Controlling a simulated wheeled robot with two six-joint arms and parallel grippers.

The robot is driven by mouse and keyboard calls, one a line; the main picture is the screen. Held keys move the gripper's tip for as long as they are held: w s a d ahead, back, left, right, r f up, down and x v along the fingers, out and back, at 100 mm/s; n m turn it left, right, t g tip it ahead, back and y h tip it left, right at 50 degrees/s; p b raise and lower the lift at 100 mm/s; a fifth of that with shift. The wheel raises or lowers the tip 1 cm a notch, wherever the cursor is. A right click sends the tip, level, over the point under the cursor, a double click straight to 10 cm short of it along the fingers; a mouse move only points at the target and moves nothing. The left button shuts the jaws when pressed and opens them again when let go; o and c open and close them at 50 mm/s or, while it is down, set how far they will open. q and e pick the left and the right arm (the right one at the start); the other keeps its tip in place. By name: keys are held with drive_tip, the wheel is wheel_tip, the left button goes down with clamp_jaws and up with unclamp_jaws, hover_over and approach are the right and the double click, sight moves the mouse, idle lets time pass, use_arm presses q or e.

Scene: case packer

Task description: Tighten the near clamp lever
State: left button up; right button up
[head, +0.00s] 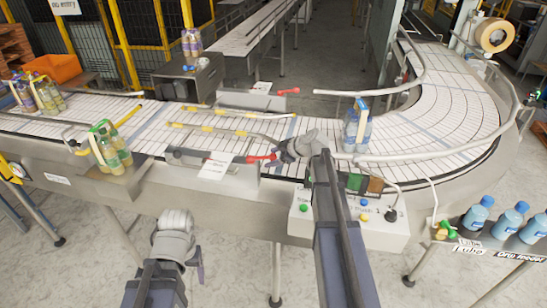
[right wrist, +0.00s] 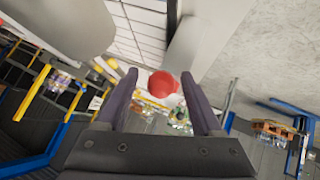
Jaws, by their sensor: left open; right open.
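The near clamp lever (head: 262,158) has a red handle and sits on the near side of the conveyor, by a guide rail clamp with a white paper tag. In the right wrist view its round red knob (right wrist: 163,84) shows between the two fingers. My right gripper (head: 278,155) is open, just right of the red handle. The fingers stand on either side of the knob in the wrist picture; I cannot tell whether they touch it. My left gripper (head: 197,263) is open and low in front of the conveyor, away from the lever.
A far red lever (head: 289,91) sits across the belt. Blue bottles (head: 357,130) stand on the belt right of my right arm. A control box (head: 350,220) with coloured buttons lies below it. Yellow-green bottles (head: 110,150) stand at the left near edge.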

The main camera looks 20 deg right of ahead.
drive_tip(key=p+v, duration=0.5)
drive_tip(key=v, duration=0.2)
drive_tip(key=shift+r, duration=0.15)
drive_tip(key=shift+s+d+r, duration=0.15)
drive_tip(key=shift+s, duration=0.1)
drive_tip(key=shift+d, duration=0.1)
